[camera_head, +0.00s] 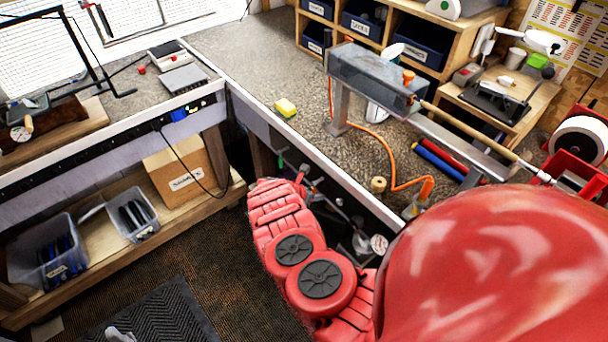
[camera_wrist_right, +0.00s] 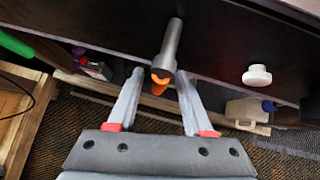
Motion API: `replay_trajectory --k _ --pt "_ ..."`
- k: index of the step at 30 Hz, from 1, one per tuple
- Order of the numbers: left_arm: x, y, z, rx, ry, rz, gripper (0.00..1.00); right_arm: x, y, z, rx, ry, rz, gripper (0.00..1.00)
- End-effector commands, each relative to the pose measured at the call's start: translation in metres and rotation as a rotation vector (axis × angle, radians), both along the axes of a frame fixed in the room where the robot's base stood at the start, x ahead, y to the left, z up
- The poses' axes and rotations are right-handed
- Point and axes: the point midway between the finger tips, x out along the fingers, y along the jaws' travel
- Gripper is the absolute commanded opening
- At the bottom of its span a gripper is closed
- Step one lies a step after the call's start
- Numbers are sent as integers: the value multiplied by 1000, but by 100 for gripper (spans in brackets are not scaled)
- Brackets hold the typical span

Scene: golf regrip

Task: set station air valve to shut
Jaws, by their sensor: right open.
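My right arm reaches down to the front of the bench, and its gripper (camera_head: 312,188) is partly hidden by the arm in the head view. In the right wrist view the right gripper (camera_wrist_right: 157,88) is open, its fingers on either side of a grey metal cylinder with an orange end (camera_wrist_right: 161,80). I see no clear contact with it. I cannot tell whether this is the air valve or how it is set. A green piece (camera_head: 281,162) shows at the bench front, and a green part (camera_wrist_right: 15,43) shows in the wrist view.
A white round knob (camera_wrist_right: 257,75) sits right of the cylinder, with a whitish jug (camera_wrist_right: 248,110) below it. A round gauge (camera_head: 379,244) is beside my right arm. The bench edge (camera_head: 310,150) overhangs the gripper. An orange hose (camera_head: 385,160) runs across the benchtop.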

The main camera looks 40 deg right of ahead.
Motion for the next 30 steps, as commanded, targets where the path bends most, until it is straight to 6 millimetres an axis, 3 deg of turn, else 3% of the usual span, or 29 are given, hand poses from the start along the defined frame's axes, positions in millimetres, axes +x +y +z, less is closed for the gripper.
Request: replay_trajectory --k 18,25,30 --pt "0 0 22 0 0 0 50 -18 81 79 8 -1 7 51" --pt "0 0 32 0 0 0 50 -26 106 109 5 -1 3 51" --pt "0 0 37 0 0 0 50 -30 115 119 3 -1 1 51"
